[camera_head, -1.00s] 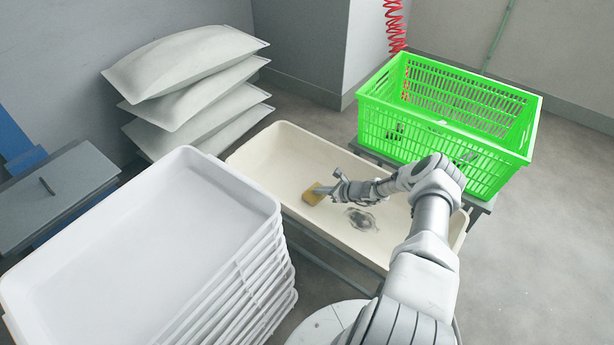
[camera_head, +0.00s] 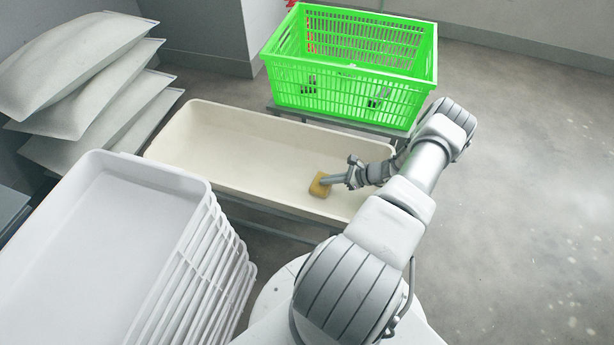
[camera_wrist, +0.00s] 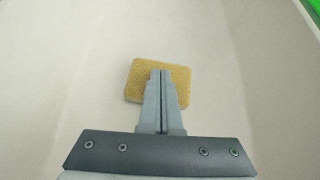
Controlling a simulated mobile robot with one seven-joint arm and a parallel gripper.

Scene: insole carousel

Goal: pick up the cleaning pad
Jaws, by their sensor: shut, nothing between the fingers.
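The cleaning pad (camera_head: 320,186) is a yellow-tan block in the cream tray (camera_head: 215,112), towards the tray's front right. In the wrist view the pad (camera_wrist: 142,79) lies across the tips of my gripper (camera_wrist: 160,73). The two fingers are shut against each other and cover the middle of the pad. The pad is not between them; whether the fingertips touch it I cannot tell. In the head view my gripper (camera_head: 333,180) reaches the pad from the right.
A bright green crate (camera_head: 345,98) stands behind the tray. A stack of white trays (camera_head: 112,182) is at the left front, with grey sacks (camera_head: 72,62) behind it. Open floor (camera_head: 520,170) lies to the right.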

